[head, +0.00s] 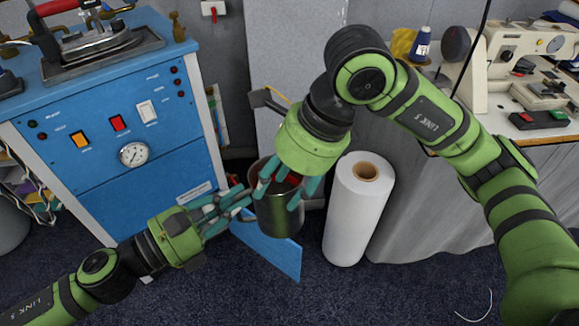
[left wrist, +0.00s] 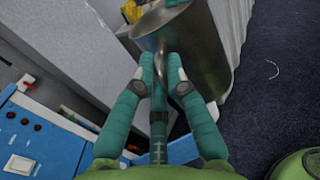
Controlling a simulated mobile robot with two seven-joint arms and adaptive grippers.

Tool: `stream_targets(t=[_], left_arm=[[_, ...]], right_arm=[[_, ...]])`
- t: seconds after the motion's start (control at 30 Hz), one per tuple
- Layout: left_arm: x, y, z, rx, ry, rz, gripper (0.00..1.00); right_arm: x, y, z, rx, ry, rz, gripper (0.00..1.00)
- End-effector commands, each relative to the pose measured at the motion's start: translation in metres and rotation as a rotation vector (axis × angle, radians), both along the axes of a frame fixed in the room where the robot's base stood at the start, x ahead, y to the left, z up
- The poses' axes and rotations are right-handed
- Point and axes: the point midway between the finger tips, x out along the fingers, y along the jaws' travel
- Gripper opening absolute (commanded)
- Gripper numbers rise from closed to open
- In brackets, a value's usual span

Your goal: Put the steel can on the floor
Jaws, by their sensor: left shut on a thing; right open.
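The steel can (head: 279,215) is a dark metal cylinder with an open top, in the middle of the head view. It fills the upper middle of the left wrist view (left wrist: 205,55). My left gripper (head: 246,203) is shut on the can at its left side. In the left wrist view its fingers (left wrist: 162,75) close around a thin curved metal handle. My right gripper (head: 279,192) is open over the can's top, with fingers at the rim, and hides part of the opening. The can looks upright in the head view. I cannot tell whether its base touches the floor.
A white roll (head: 355,215) stands close to the can's right. A blue cabinet (head: 95,165) with an iron is at the left. A cloth-covered table (head: 430,200) with a sewing machine (head: 515,60) is at the right. The dark carpet (head: 400,295) in front is mostly clear.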

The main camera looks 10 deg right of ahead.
Motion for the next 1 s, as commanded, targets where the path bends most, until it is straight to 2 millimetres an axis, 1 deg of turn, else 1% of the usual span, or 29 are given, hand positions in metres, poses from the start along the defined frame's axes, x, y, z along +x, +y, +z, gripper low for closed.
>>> stream_targets(t=[0.03, 0.2, 0.3, 0.4, 0.6, 0.83, 0.87, 0.9, 0.97, 1.0], left_arm=[[0.0, 0.0, 0.001, -0.002, -0.001, -0.001, 0.0], [0.0, 0.0, 0.001, -0.002, -0.001, -0.001, 0.0], [0.0, 0.0, 0.001, -0.002, -0.001, -0.001, 0.0], [0.0, 0.0, 0.001, -0.002, -0.001, -0.001, 0.0], [0.0, 0.0, 0.001, -0.002, -0.001, -0.001, 0.0], [0.0, 0.0, 0.001, -0.001, -0.002, -0.001, 0.0], [0.0, 0.0, 0.001, -0.002, -0.001, -0.001, 0.0], [0.0, 0.0, 0.001, -0.001, -0.002, -0.001, 0.0], [0.0, 0.0, 0.001, -0.002, -0.001, -0.001, 0.0], [0.0, 0.0, 0.001, -0.002, -0.001, -0.001, 0.0]], right_arm=[[0.0, 0.004, -0.011, -0.001, 0.006, 0.002, 0.48], [0.003, 0.016, -0.04, 0.001, 0.006, 0.001, 0.48], [0.005, 0.022, -0.053, 0.001, 0.005, 0.001, 0.48], [0.006, 0.026, -0.063, 0.003, 0.003, 0.001, 0.48], [0.007, 0.03, -0.071, 0.003, 0.001, 0.001, 0.48], [0.007, 0.03, -0.072, 0.003, 0.001, 0.001, 0.48], [0.007, 0.03, -0.072, 0.003, 0.001, 0.001, 0.4], [0.007, 0.03, -0.072, 0.003, 0.001, 0.001, 0.24], [0.007, 0.03, -0.072, 0.003, 0.001, 0.001, 0.0], [0.007, 0.03, -0.072, 0.003, 0.001, 0.001, 0.0]])
